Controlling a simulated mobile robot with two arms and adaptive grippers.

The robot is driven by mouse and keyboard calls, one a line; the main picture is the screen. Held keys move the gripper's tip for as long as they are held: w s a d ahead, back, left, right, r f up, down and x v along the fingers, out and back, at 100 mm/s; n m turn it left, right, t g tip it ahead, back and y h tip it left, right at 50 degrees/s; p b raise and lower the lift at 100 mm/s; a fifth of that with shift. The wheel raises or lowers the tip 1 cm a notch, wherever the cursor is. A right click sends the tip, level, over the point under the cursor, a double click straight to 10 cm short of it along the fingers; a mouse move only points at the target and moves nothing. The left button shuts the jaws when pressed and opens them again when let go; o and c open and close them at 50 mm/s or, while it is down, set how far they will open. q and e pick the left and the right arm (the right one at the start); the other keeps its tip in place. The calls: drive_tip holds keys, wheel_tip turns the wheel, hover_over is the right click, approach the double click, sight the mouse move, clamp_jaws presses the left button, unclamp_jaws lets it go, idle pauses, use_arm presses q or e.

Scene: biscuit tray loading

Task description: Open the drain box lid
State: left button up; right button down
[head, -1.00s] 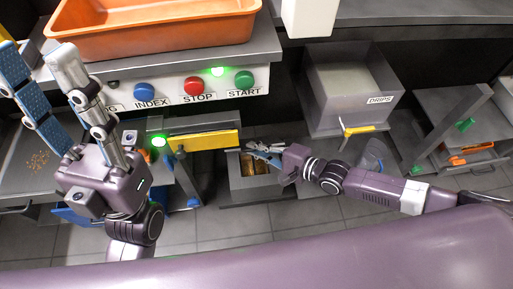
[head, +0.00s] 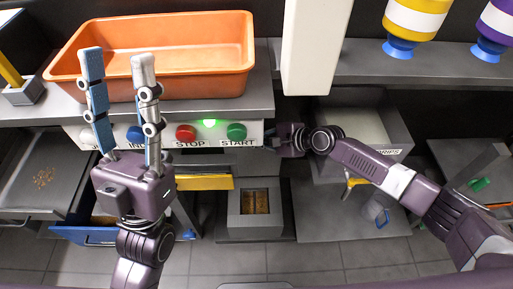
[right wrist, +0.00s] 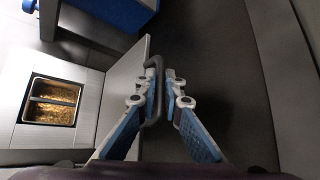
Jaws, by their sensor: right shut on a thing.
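A grey box (head: 233,222) stands low at the middle of the head view, its top opening showing brown contents. The right wrist view shows the same box (right wrist: 95,98) at left. My right gripper (head: 272,138) is raised above and behind this box. In the right wrist view its fingers (right wrist: 161,92) are closed around a dark bar handle (right wrist: 153,64) on a light grey panel (right wrist: 122,98), which looks like the lid, swung clear of the opening. The panel is hard to make out in the head view. My left gripper (head: 117,62) is open and empty, fingers up.
An orange tray (head: 170,85) sits on the counter above the INDEX, STOP and START buttons. A larger grey bin (head: 395,150) with a partly hidden label stands right, behind my right arm. A yellow bar (head: 205,183) is left of the box. A white column (head: 313,45) hangs above.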

drive_tip(key=shift+w, duration=1.1)
drive_tip(key=c, duration=2.4)
unclamp_jaws()
drive_tip(key=shift+v, duration=3.8)
drive_tip(key=shift+f, duration=0.1)
